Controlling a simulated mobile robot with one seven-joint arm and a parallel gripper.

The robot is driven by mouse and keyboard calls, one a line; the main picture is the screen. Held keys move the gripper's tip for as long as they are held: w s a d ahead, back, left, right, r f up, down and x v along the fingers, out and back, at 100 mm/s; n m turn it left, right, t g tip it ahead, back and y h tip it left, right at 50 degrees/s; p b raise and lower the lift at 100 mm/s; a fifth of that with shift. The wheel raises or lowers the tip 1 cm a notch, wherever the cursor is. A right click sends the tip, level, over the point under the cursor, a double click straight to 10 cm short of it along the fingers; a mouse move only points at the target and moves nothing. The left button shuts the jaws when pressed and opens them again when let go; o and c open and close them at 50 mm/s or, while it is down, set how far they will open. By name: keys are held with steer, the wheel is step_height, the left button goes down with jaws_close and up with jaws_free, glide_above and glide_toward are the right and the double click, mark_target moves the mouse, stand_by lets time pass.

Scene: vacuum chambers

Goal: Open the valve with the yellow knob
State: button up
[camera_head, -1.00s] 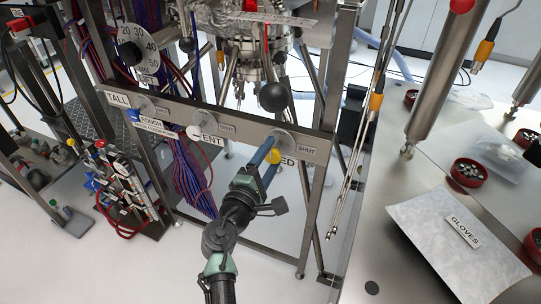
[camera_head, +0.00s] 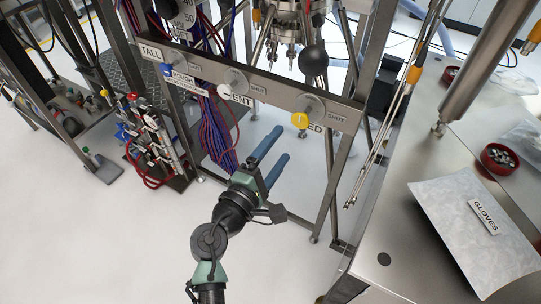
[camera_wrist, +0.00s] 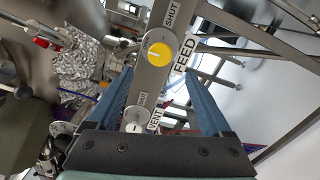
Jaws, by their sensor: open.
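The yellow knob (camera_head: 300,120) sits on a round metal valve plate at the right end of the horizontal steel panel (camera_head: 270,98). In the wrist view the yellow knob (camera_wrist: 159,53) shows beyond my fingers, with a FEED label (camera_wrist: 186,53) beside it and a SHUT label (camera_wrist: 172,14) past it. My gripper (camera_head: 274,158) has two blue fingers, apart and empty, below and left of the knob in the head view. It also shows in the wrist view (camera_wrist: 160,100). The fingers do not touch the knob.
A white knob (camera_head: 224,92) with a VENT label and a blue knob (camera_head: 167,70) are on the same panel, to the left. A steel table with a GLOVES packet (camera_head: 475,225) stands at right.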

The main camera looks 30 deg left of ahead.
steer(key=shift+s, duration=1.55)
steer(key=shift+w, duration=0.1)
